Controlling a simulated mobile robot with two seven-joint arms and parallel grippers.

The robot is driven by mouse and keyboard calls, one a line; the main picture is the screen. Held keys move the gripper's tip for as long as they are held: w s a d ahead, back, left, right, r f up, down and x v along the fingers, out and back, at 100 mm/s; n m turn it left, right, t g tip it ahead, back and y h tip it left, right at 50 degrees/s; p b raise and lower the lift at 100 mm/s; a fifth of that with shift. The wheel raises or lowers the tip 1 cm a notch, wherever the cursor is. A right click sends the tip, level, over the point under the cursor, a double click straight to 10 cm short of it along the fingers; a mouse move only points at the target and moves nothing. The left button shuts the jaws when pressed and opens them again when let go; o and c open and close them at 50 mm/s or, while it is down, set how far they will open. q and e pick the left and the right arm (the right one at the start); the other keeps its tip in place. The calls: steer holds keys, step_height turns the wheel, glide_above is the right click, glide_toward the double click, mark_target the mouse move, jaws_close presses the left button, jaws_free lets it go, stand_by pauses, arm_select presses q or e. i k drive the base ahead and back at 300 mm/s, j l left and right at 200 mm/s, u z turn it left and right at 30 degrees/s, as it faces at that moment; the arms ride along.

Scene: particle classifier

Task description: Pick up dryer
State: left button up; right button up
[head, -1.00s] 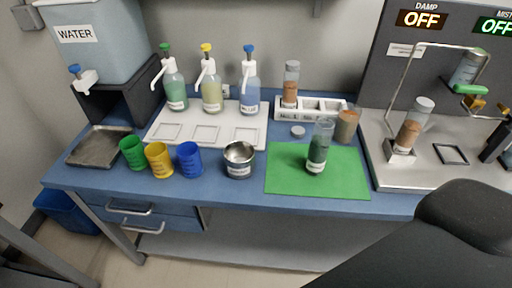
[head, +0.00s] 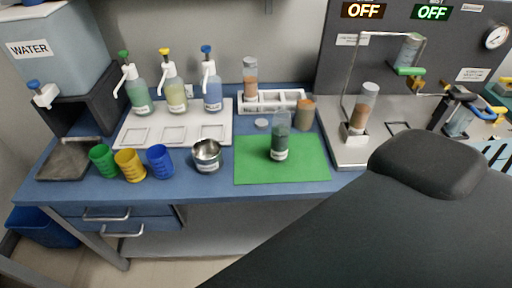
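I see nothing that I can name for sure as the dryer. Neither gripper shows in the head view. A large dark part of my own body covers the lower right and hides the bench behind it.
A vial with dark contents (head: 280,138) stands on the green mat (head: 310,172). A steel cup (head: 207,156), coloured cups (head: 130,165), pump bottles (head: 174,90) and a white rack (head: 273,106) share the blue bench. A water tank (head: 60,55) stands left. Two displays (head: 432,12) read OFF.

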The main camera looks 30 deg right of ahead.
mark_target(282, 121)
steer(key=z, duration=1.3)
